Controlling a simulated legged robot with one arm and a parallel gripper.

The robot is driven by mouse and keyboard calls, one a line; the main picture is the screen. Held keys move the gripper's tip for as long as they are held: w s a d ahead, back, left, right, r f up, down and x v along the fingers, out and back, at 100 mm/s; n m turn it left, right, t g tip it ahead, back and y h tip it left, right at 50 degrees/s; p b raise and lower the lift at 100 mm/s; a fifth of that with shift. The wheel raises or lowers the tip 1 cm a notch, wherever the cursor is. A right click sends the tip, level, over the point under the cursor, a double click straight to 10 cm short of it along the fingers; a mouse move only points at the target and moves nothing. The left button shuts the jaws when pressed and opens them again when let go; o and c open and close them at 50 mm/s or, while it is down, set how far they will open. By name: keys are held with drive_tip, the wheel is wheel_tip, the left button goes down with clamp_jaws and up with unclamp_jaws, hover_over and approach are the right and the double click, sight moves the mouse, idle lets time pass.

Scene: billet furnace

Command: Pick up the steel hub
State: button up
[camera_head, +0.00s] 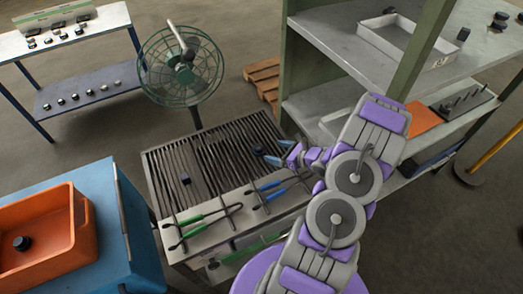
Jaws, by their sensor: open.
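Several small dark metal parts are in view, and I cannot tell for sure which is the steel hub. One dark hub-like part (185,179) sits on the slatted grate (215,150). Another dark hub-like part (22,243) lies in the orange bin (75,255) at lower left. My gripper (265,155) is over the right side of the grate, with its blue-tipped fingers pointing left. It is open, to the right of the part on the grate and apart from it. Whether anything lies between the fingers is too small to tell.
Green-handled tongs (210,220) and blue-handled tongs (268,190) lie along the grate's front ledge. A green fan (182,65) stands behind it. A green-posted shelf (350,45) rises at right, holding a metal tray (438,62). A two-level table (85,90) holds small parts.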

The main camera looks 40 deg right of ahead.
sight(263, 148)
drive_tip(key=w+a, duration=0.3)
drive_tip(key=shift+w+a+f, duration=0.2)
drive_tip(key=shift+a+f, duration=0.1)
drive_tip(key=shift+a, duration=0.05)
drive_tip(key=w, duration=0.1)
drive_tip(key=w+d+f+b, duration=0.1)
drive_tip(key=w+d+f, duration=0.1)
drive_tip(key=shift+w+f+b, duration=0.25)
drive_tip(key=shift+w+b, duration=0.05)
drive_tip(key=shift+w, duration=0.05)
drive_tip(key=shift+w+a, duration=0.45)
drive_tip(key=shift+a, duration=0.15)
drive_tip(key=shift+a+r, duration=0.15)
drive_tip(key=shift+a, duration=0.35)
drive_tip(key=shift+d, duration=0.1)
drive_tip(key=shift+c, duration=1)
drive_tip(key=shift+d+f, duration=0.2)
drive_tip(key=shift+d, duration=0.45)
drive_tip(key=c, duration=0.5)
drive_tip(key=shift+a+r, duration=0.15)
drive_tip(key=shift+a, duration=0.4)
drive_tip(key=c, duration=0.6)
drive_tip(key=shift+c, duration=0.6)
drive_tip(key=shift+d, duration=0.15)
